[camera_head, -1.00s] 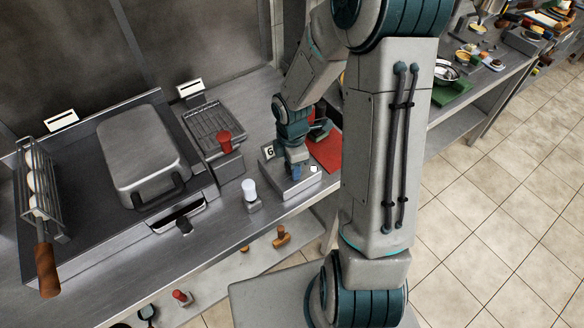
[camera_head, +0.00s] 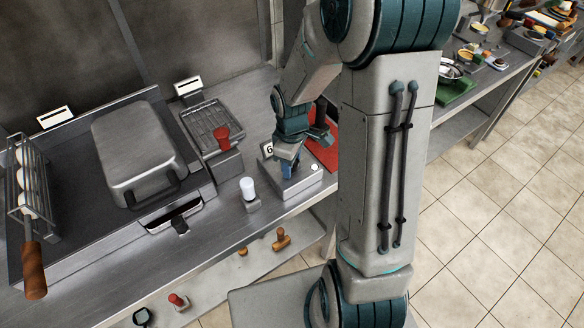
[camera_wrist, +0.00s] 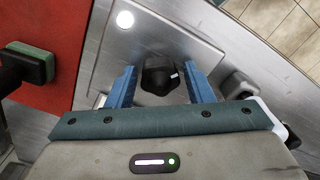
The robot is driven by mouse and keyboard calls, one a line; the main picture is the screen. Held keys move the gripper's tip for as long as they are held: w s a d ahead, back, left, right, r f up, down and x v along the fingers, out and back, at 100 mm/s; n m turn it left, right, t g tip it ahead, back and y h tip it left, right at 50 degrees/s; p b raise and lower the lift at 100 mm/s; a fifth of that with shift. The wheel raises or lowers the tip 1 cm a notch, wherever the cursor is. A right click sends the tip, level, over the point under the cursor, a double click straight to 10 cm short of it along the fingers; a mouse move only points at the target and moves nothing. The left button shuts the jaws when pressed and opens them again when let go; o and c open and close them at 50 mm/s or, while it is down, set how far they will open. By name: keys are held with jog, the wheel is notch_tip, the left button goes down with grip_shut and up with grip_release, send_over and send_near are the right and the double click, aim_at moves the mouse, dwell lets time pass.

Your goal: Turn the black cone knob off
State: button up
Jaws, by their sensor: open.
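The black cone knob (camera_wrist: 158,78) sits on a grey metal control plate (camera_wrist: 180,40), with a small white mark on its right side. My gripper (camera_wrist: 160,88) is open, with its blue fingers on either side of the knob; I cannot tell whether they touch it. A round white light (camera_wrist: 125,19) shows on the plate, up and left of the knob.
A red board (camera_head: 322,148) lies just right of the box. A red knob (camera_head: 222,137) and a white knob (camera_head: 248,187) stand to the left.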

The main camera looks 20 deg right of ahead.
jog(key=shift+m, duration=0.4)
jog(key=m+b, duration=0.2)
jog(key=m, duration=0.2)
jog(key=shift+f+m, duration=0.1)
jog(key=shift+m, duration=0.7)
jog(key=shift+m+b, duration=0.4)
jog(key=shift+m, duration=0.7)
jog(key=m, duration=0.3)
jog(key=shift+m, duration=0.4)
jog(key=shift+r, duration=0.2)
